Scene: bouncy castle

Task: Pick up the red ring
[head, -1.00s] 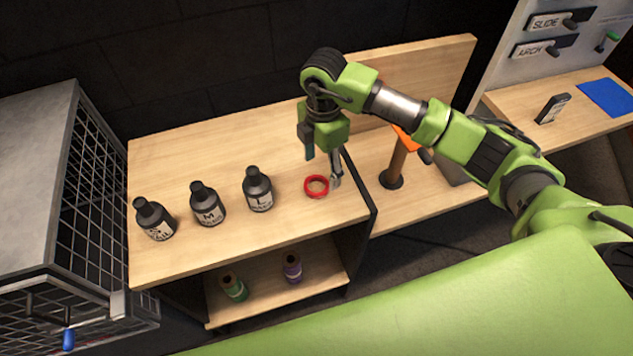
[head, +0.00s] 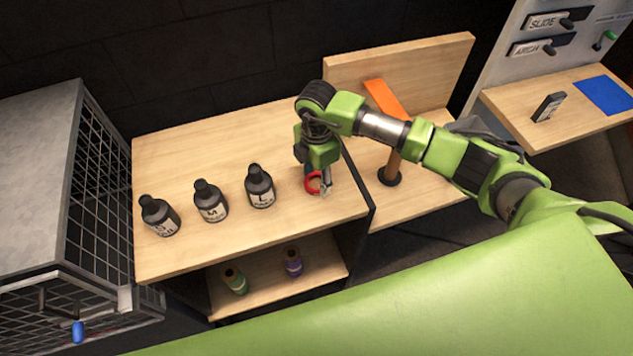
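The red ring (head: 313,187) lies on the wooden top of the shelf unit, near its right end. My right gripper (head: 317,180) points down at the ring from above, with its fingers at the ring's level. One finger shows at the ring's right side; the other is mostly hidden behind the ring and the gripper body. The fingers look apart, and I cannot tell whether they touch the ring. My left gripper is out of view.
Three black labelled bottles (head: 260,187) stand in a row left of the ring. An orange-headed hammer (head: 385,99) stands to the right. A wire cage (head: 95,190) is at the left. Green (head: 235,280) and purple (head: 292,262) spools sit on the lower shelf.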

